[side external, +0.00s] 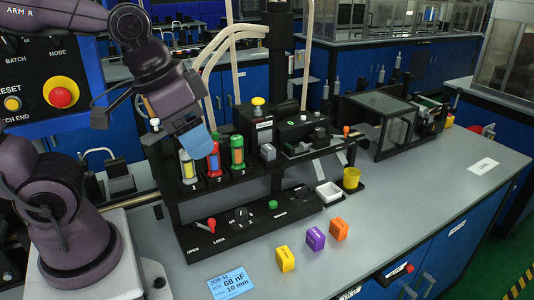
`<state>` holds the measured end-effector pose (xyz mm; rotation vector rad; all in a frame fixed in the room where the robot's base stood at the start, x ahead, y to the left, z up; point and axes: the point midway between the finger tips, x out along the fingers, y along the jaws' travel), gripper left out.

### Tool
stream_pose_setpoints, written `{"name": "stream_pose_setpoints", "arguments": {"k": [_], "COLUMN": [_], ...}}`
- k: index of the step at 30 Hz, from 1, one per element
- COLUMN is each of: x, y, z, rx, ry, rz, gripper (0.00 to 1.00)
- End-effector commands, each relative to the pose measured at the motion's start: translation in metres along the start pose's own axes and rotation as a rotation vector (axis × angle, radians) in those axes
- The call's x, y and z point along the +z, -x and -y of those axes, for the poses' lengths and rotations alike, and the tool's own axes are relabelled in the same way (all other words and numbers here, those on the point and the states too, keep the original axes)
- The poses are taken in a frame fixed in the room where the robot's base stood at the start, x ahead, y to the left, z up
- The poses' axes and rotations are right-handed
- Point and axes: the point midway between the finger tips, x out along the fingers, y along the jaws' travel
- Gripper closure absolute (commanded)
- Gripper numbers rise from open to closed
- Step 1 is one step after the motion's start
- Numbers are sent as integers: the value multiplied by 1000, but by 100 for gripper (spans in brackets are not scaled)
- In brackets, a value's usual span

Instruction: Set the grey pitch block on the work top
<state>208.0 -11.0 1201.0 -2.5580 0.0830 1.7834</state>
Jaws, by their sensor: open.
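The grey pitch block (268,152) appears to be the small grey block on the front of the black machine, just right of the green-marked tube. Yellow (285,259), purple (315,239) and orange (337,229) blocks stand apart in a slanting row on the grey work top (390,225). My gripper (200,150) is open, pointing down in front of the numbered tubes and left of the grey block. Its light-blue end overlaps the tubes in the picture. I see nothing held in it, though its fingers are hard to make out.
The black control panel (265,228) with a red-knobbed lever (211,224) lies below the tubes. A blue job card (231,284) lies in front. The work top right of the blocks is clear.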

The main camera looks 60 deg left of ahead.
Motion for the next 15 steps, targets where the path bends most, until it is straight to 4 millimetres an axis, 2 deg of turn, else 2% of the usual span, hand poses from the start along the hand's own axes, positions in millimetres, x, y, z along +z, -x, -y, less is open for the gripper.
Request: {"name": "stream_pose_setpoints", "arguments": {"k": [4, 8, 15], "x": [-19, -36, -67], "y": [-34, -64, -130], "z": [1, 8, 29], "rx": [-18, -92, -368], "ry": [-39, 6, 189], "rz": [164, 286, 426], "gripper": [40, 40, 40]}}
